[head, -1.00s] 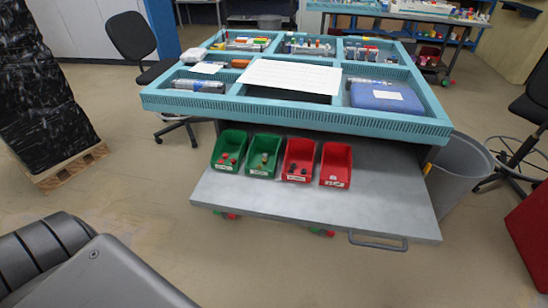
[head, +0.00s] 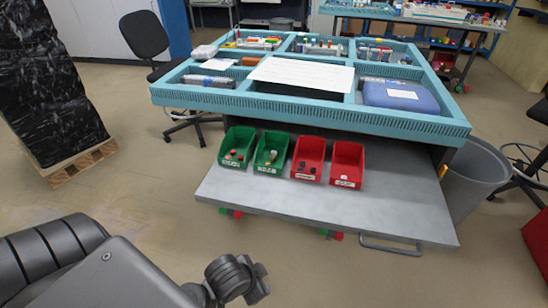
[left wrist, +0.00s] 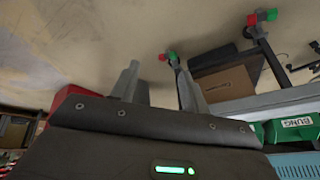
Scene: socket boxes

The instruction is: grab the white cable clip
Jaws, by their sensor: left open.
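A small white piece (head: 344,177) lies in the right-hand red bin (head: 349,155) on the grey shelf; it may be the white cable clip, but is too small to be sure. My left gripper (head: 262,283) is low in the head view, in front of the shelf and apart from the bins. In the left wrist view its two fingers (left wrist: 159,86) stand apart with nothing between them. My right gripper is not in view.
Two green bins (head: 238,145) and another red bin (head: 308,157) hold small parts beside the right-hand one. The grey shelf (head: 410,206) is bare at right. The blue workbench (head: 300,112) overhangs it. A grey waste bin (head: 474,175) stands at right.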

